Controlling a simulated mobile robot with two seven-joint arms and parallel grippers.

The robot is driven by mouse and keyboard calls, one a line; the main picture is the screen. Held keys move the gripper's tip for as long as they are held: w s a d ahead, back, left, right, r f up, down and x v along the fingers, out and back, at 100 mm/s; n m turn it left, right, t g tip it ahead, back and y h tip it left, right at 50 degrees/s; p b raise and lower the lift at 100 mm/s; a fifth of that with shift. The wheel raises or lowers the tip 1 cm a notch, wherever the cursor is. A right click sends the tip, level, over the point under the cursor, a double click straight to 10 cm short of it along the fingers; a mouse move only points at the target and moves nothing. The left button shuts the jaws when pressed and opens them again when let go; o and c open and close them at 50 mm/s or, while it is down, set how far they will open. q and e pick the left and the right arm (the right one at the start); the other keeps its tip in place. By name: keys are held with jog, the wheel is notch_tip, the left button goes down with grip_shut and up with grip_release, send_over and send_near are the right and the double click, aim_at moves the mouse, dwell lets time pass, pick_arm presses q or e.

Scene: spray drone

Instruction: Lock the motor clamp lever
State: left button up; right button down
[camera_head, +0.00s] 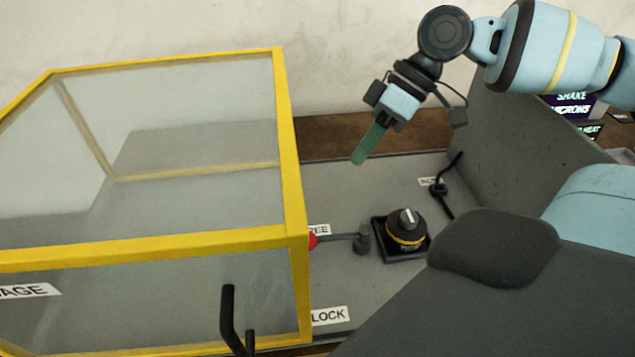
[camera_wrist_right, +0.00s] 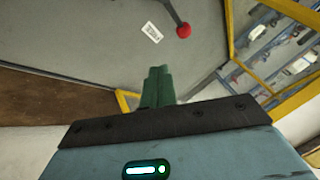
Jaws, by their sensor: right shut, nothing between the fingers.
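The clamp lever (camera_head: 338,237) is a thin grey arm with a red ball knob (camera_head: 312,241), running from a short grey post (camera_head: 363,241). It points left, beside the FREE label (camera_head: 319,230). The LOCK label (camera_head: 329,316) lies nearer the front. The red knob also shows in the right wrist view (camera_wrist_right: 184,31), beyond the fingertips, with a white label (camera_wrist_right: 152,32) beside it. My right gripper (camera_head: 359,157) is shut and empty, its green fingers pointing down above the back of the bench, apart from the lever. Its fingers fill the middle of the wrist view (camera_wrist_right: 158,84). My left gripper is not in view.
A clear-walled cage with a yellow frame (camera_head: 290,150) stands left, its edge close to the red knob. A black dial (camera_head: 406,228) with a yellow ring sits right of the post. A black handle (camera_head: 441,188) stands behind it. Bare grey bench (camera_head: 335,190) lies behind the lever.

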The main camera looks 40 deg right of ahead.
aim_at(333, 238)
jog(key=shift+w+f, duration=0.1)
dwell(0.3)
jog(key=shift+f, duration=0.1)
jog(key=b+x, duration=0.1)
jog(key=x, duration=0.8)
jog(key=shift+f+b, duration=0.2)
jog(key=shift+b, duration=0.15)
jog(key=a, duration=0.2)
jog(key=s+a+f, duration=0.1)
jog(key=shift+s+a, duration=0.3)
jog(key=shift+a, duration=0.2)
